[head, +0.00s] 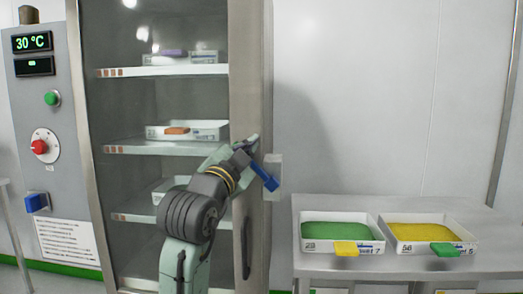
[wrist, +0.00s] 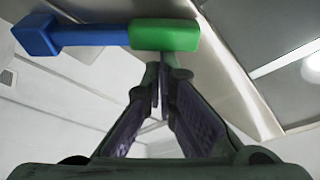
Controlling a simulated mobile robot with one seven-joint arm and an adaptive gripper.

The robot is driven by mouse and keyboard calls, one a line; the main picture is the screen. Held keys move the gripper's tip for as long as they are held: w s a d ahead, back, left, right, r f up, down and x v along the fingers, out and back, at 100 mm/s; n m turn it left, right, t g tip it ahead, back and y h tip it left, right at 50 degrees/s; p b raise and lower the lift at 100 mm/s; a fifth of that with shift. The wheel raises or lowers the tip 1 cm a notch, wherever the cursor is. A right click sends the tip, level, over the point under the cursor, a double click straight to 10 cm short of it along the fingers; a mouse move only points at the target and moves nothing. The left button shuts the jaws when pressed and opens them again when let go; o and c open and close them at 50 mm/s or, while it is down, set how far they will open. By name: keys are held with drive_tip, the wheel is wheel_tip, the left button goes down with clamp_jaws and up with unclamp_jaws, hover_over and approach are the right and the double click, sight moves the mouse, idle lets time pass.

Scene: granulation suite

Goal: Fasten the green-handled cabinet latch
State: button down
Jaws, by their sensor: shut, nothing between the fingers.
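The latch's green handle (wrist: 165,35) is a block at the top of the wrist view. A blue lever (wrist: 90,37) runs left from it to a larger blue block. In the head view the blue lever (head: 265,177) slants down to the right at the cabinet's right door edge, before a pale plate (head: 274,163); the green handle is hidden behind my gripper there. My gripper (wrist: 160,75) is shut and empty, its fingertips just below the green handle in the wrist view. I cannot tell whether they touch it.
The glass-fronted cabinet (head: 249,80) holds trays on several shelves. Its dark vertical door handle (head: 246,247) is below the latch. A control panel (head: 40,120) stands left. At right, a steel table (head: 450,265) bears a green-filled tray (head: 308,246) and a yellow-filled tray (head: 400,247).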

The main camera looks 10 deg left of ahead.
drive_tip(key=a+f+n+t+y+b, duration=0.1)
drive_tip(key=a+f+n+y, duration=0.3)
drive_tip(key=n, duration=0.6)
drive_tip(key=shift+a+f+n+t+b, duration=0.35)
drive_tip(key=shift+a+f+b, duration=0.3)
drive_tip(key=shift+f, duration=0.6)
drive_tip(key=shift+f, duration=0.1)
